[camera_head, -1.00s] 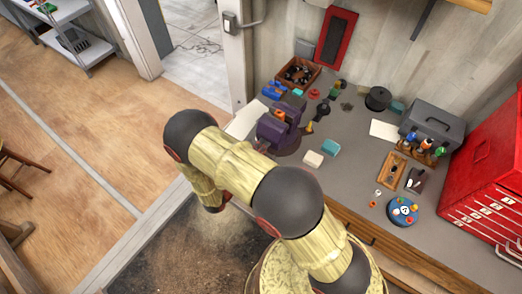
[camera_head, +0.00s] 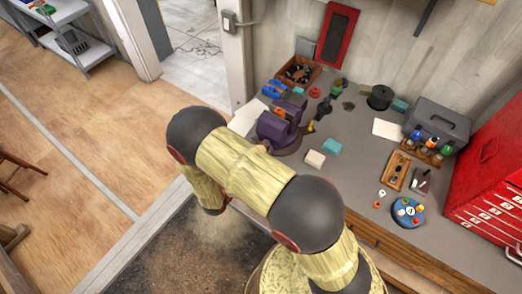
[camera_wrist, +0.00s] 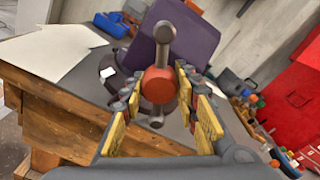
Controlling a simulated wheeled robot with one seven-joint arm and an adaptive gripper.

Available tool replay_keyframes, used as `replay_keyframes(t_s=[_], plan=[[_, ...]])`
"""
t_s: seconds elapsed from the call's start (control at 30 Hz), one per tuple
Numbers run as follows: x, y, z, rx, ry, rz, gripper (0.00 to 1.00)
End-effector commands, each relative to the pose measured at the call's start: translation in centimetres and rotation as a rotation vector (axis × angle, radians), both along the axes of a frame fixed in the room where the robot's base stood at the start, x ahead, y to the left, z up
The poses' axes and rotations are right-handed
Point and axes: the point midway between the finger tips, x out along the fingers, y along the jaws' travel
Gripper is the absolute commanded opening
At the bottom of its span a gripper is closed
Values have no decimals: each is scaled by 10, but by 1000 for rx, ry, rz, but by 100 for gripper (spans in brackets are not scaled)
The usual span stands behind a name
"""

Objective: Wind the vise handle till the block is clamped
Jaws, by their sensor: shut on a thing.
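The purple vise (camera_head: 273,127) stands on the grey bench, partly behind my arm in the head view. In the wrist view its purple body (camera_wrist: 187,38) fills the upper middle. The vise handle (camera_wrist: 163,36) is a grey bar with knobbed ends, standing nearly upright and slightly tilted, with a red-orange round hub (camera_wrist: 158,86) at its middle. My gripper (camera_wrist: 158,92) is shut on the handle at the hub, its yellow-padded fingers on either side. My arm hides the gripper in the head view. An orange piece (camera_head: 281,113) shows at the vise jaws; I cannot tell whether it is the block or clamped.
A cream block (camera_head: 315,159) and a teal block (camera_head: 332,147) lie right of the vise. A brown bin (camera_head: 282,80) stands behind it. A wooden tray (camera_head: 395,170), a grey toolbox (camera_head: 437,122) and a red cabinet (camera_head: 492,165) take the right side.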

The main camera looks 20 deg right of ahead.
Motion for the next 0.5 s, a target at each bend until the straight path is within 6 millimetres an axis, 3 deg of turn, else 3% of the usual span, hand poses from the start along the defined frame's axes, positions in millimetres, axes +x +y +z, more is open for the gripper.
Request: replay_keyframes(t_s=[0.5], plan=[[-1,0,-2,153,-206,1,5]])
